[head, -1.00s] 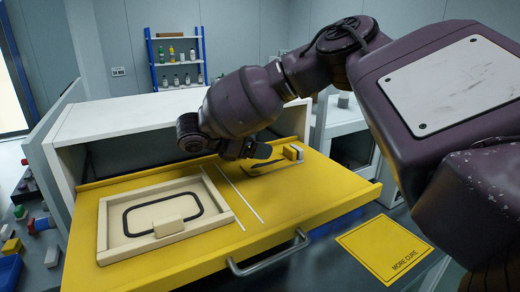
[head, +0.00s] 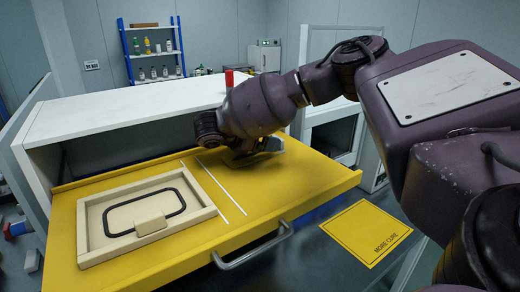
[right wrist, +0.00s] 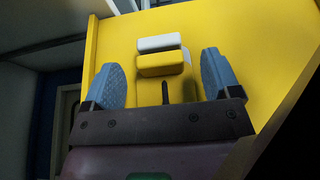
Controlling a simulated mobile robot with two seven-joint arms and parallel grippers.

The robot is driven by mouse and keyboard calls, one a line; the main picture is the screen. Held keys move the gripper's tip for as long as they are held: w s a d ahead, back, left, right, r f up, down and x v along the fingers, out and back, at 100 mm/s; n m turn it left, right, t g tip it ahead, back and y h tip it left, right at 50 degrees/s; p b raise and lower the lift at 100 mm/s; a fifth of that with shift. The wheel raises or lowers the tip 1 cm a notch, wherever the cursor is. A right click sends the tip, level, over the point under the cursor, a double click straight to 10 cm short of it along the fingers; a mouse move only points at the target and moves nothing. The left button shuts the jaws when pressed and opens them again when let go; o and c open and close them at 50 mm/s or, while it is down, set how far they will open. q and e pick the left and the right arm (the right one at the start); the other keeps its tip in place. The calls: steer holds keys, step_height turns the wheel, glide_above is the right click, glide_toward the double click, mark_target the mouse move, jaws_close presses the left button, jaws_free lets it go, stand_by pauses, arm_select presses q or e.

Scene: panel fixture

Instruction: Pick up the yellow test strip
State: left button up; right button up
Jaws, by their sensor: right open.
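The yellow test strip cannot be told apart with certainty. A small yellow block (right wrist: 160,64) with a white piece (right wrist: 158,43) behind it sits on the yellow drawer surface (right wrist: 215,35) in the right wrist view. A yellow part with a dark slot lies just in front of the block. My right gripper (right wrist: 162,74) is open, one blue finger on either side of the block, with visible gaps and nothing held. In the head view my right gripper (head: 255,153) is low over the right part of the drawer and hides the block. My left gripper is not in view.
A cream tray (head: 89,235) with a dark loop and a small block lies on the drawer's left side. White lines (head: 222,187) divide the surface. A metal handle (head: 253,249) sticks out in front. The white cabinet top (head: 120,118) overhangs the drawer's rear.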

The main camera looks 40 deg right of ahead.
steer(key=shift+x, duration=0.8)
steer(key=shift+c, duration=0.3)
steer(key=c, duration=1)
steer(key=shift+w, duration=0.1)
steer(key=shift+r, duration=0.1)
